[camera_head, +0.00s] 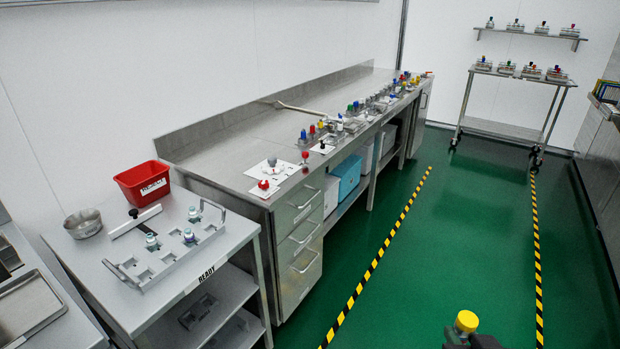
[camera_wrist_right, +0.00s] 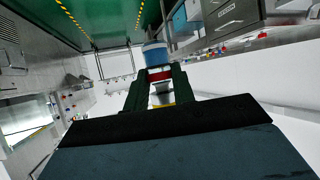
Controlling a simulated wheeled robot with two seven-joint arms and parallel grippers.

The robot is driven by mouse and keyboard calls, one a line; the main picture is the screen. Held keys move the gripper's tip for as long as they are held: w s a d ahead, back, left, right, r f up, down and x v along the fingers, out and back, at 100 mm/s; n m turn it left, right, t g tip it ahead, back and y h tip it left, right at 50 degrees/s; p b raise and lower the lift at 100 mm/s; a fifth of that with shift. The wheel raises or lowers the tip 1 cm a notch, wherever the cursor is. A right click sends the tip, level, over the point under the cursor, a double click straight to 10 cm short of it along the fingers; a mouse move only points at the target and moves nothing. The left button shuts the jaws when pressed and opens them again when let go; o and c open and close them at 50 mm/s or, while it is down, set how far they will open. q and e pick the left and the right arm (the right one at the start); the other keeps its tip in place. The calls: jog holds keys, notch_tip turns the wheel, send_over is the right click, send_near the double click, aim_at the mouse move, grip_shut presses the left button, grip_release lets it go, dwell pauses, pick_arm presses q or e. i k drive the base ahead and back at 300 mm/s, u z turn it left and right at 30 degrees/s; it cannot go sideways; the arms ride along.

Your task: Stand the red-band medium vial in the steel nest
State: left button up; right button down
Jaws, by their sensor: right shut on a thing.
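My right gripper (camera_head: 470,338) is at the bottom right of the head view, over the green floor and clear of the furniture. It is shut on a vial with a yellow cap (camera_head: 466,320). In the right wrist view the fingers (camera_wrist_right: 160,82) grip the vial from both sides; a red band (camera_wrist_right: 160,75) shows between them and a blue end (camera_wrist_right: 155,54) sticks out beyond. Several small steel holders stand along the steel bench (camera_head: 240,150); I cannot tell which is the steel nest. My left gripper is not in view.
A cart marked READY (camera_head: 180,292) carries a grey handled rack (camera_head: 160,270) with vials, a red bin (camera_head: 143,183) and a steel bowl (camera_head: 83,224). Colourful-capped items line the bench's front edge. A wheeled rack (camera_head: 515,75) stands far right. The green floor between the striped lines is clear.

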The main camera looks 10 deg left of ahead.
aim_at(146, 278)
jog(key=u, duration=0.75)
jog(key=i, duration=0.65)
jog(key=u, duration=1.1)
jog(key=i, duration=0.4)
jog(key=u, duration=0.3)
